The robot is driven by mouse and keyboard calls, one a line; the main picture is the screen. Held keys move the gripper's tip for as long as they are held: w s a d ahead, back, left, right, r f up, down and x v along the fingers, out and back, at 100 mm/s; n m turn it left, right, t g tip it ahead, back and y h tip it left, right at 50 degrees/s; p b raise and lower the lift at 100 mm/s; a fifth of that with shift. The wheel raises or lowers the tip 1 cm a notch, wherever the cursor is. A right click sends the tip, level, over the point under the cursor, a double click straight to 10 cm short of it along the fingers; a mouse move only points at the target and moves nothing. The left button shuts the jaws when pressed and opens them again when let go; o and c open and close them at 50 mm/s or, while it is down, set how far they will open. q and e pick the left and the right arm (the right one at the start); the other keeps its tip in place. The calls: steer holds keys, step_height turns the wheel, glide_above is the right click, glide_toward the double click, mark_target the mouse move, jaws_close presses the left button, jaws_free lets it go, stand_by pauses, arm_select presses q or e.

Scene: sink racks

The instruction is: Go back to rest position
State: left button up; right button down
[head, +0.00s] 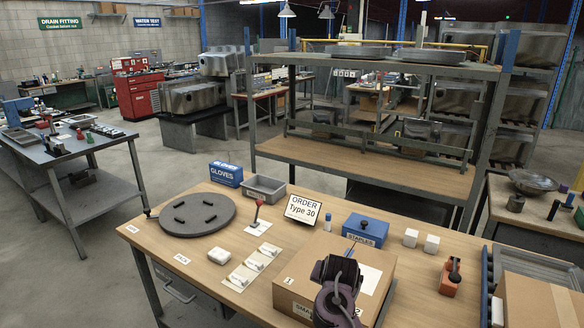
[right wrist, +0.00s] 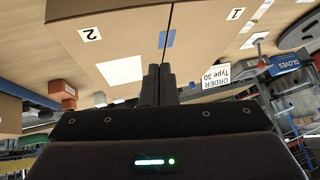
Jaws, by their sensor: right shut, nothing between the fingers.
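My right gripper (head: 338,268) is at the front of the workbench, in front of and over a closed cardboard box (head: 300,275). In the right wrist view its two dark fingers (right wrist: 160,82) are together with nothing between them. That view is upside down and shows the box (right wrist: 125,45) with labels 1 and 2, a centre seam and a piece of blue tape. I cannot tell whether the fingers touch the box. My left gripper is in neither view.
The workbench (head: 150,241) also holds a round dark plate (head: 225,212), a grey bin (head: 264,187), an order sign (head: 302,209), a blue staples box (head: 366,230) and an orange tool (head: 451,278). Another cardboard box (head: 540,300) is at the right. A steel rack (head: 380,165) stands behind.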

steer(key=s+d+f+n+g+y, duration=0.1)
steer(key=s+f+n, duration=0.15)
steer(key=s, duration=0.65)
steer(key=s+d+f+n+g+y, duration=0.15)
steer(key=s+f, duration=0.25)
steer(key=s, duration=0.5)
steer(key=s+d+r+n+g, duration=0.1)
steer(key=s+d+r+n, duration=0.1)
steer(key=s, duration=0.6)
steer(key=s+d+r+n, duration=0.2)
steer(key=s, duration=0.6)
steer(key=s+f+g, duration=0.2)
steer(key=s+f, duration=0.1)
steer(key=f, duration=3)
steer(key=s+d+f+h+b, duration=0.1)
steer(key=s+d+f, duration=0.2)
steer(key=s+f, duration=1.4)
steer(key=shift+s+g+b, duration=0.3)
steer(key=shift+s+g, duration=0.15)
steer(key=shift+s, duration=0.55)
steer(key=c, duration=2.1)
jaws_free()
steer(key=shift+c, duration=0.2)
